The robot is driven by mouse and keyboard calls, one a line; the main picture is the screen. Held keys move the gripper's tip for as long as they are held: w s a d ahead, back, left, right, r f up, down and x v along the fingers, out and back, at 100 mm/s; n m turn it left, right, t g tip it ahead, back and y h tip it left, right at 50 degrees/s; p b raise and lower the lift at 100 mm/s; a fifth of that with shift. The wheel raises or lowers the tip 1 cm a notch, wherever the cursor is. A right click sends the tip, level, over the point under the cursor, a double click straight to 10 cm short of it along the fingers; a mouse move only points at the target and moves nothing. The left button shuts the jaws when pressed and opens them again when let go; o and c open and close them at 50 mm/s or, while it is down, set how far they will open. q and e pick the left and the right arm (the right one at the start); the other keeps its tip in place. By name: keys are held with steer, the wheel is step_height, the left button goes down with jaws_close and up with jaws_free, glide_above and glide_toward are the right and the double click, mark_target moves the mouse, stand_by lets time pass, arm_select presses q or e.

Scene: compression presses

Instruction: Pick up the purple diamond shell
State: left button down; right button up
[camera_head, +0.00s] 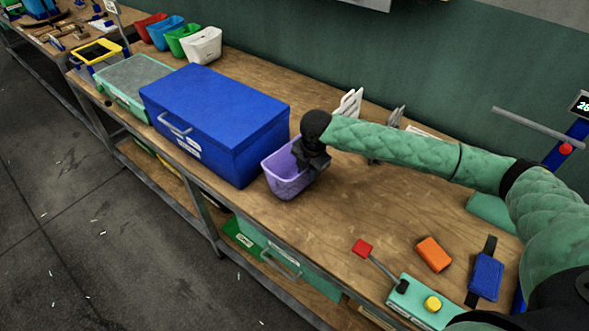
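A purple container (284,184) with a diamond-patterned wall, which I take to be the purple diamond shell, stands upright on the wooden table, just right of the blue box. My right gripper (311,163) is black, at the end of the green arm that comes in from the right. It is at the container's right rim and covers part of it. Its fingers are small and dark here, so I cannot tell whether they are open or shut on the rim. My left gripper is not in view.
The large blue box (214,115) stands close on the left. Behind are white, green, blue and red bins (202,46). An orange block (433,254), a blue pouch (486,277) and a green control box (420,303) lie at the front right. The table's middle is clear.

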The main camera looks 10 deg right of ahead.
steer(key=shift+f, duration=0.15)
jaws_close()
